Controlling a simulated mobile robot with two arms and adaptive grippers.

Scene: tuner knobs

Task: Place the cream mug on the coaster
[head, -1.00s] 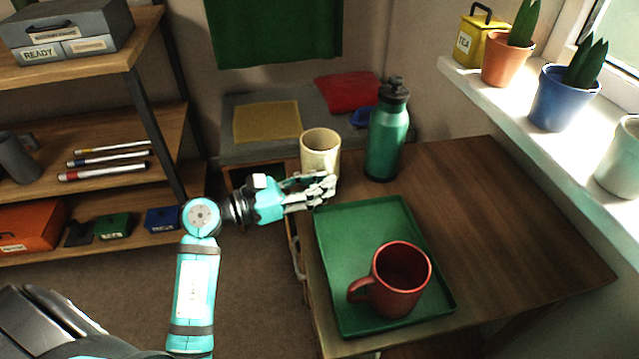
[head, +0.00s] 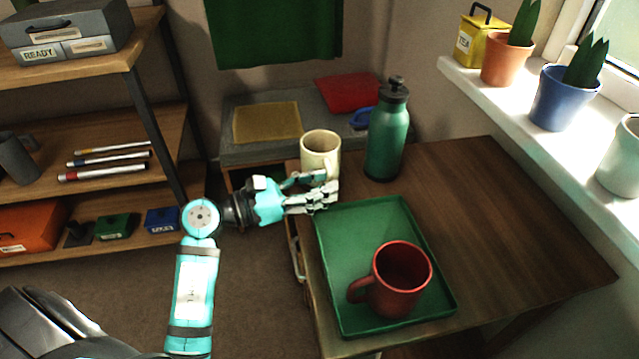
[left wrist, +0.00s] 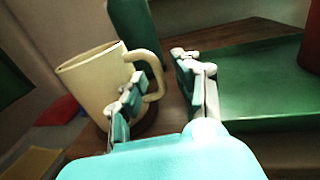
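The cream mug (head: 320,150) stands upright at the table's back left corner, left of the green bottle. In the left wrist view the mug (left wrist: 92,82) shows its handle (left wrist: 153,75) turned toward the gap between my fingers. My left gripper (head: 325,191) is just in front of the mug in the head view. In the left wrist view the gripper (left wrist: 160,90) is open, and its left finger overlaps the mug and handle; contact cannot be told. A dark patch lies by the mug's base, but I cannot make out a coaster. My right gripper is not in view.
A green tray (head: 340,300) with a red mug (head: 401,280) lies on the table (head: 490,220). The green bottle (head: 387,135) stands close right of the cream mug. The table's right side is clear. A shelf (head: 130,60) stands at left, and a windowsill with pots (head: 563,97) at right.

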